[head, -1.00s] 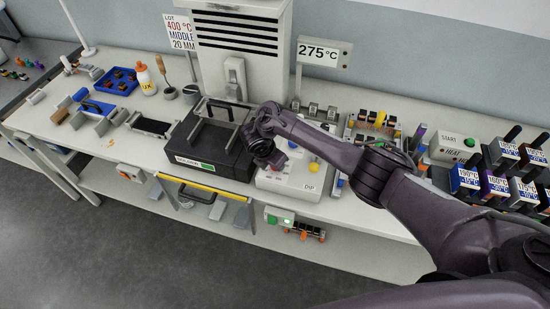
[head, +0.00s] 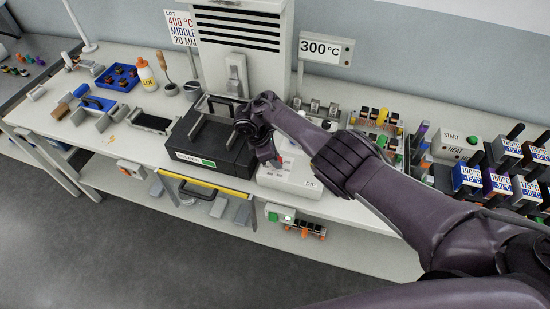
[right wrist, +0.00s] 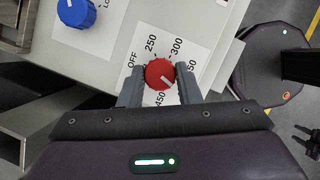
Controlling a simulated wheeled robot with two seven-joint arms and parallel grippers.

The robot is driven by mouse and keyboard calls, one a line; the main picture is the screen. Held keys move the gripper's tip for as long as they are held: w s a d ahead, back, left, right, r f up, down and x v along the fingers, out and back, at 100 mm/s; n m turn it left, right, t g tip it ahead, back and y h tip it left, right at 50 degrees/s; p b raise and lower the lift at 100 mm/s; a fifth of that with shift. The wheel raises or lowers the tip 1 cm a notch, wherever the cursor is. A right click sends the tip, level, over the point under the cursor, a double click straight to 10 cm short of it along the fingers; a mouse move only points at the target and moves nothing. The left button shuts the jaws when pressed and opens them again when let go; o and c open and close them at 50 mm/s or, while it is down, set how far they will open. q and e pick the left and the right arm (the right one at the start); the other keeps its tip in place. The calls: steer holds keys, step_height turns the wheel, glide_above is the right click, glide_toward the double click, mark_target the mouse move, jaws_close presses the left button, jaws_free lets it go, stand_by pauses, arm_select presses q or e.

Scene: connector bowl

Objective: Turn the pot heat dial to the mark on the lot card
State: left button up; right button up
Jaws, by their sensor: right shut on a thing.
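The red heat dial (right wrist: 160,73) sits on a white scale with OFF, 250, 300, 350 and 450 legible around it. My right gripper (right wrist: 160,84) is shut on this dial, one finger on each side; in the head view it reaches down over the white control box (head: 290,180). A white pointer line shows on the dial; its exact mark is hard to tell. The lot card (head: 181,29) reads 400 °C, MIDDLE, 20 MM. The temperature display (head: 325,48) reads 300°C. My left gripper is not in view.
A blue dial (right wrist: 76,12) is on the same panel, left of the red one. The black pot unit (head: 205,150) stands left of the control box. Coloured blocks with temperature labels (head: 500,180) crowd the right end of the bench.

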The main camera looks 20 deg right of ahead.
steer(key=shift+r, duration=0.1)
stand_by(0.4)
steer(key=o, duration=1)
steer(key=shift+c, duration=0.2)
steer(key=p+v, duration=0.1)
steer(key=v, duration=0.6)
steer(key=shift+r, duration=0.35)
steer(key=shift+a, duration=0.15)
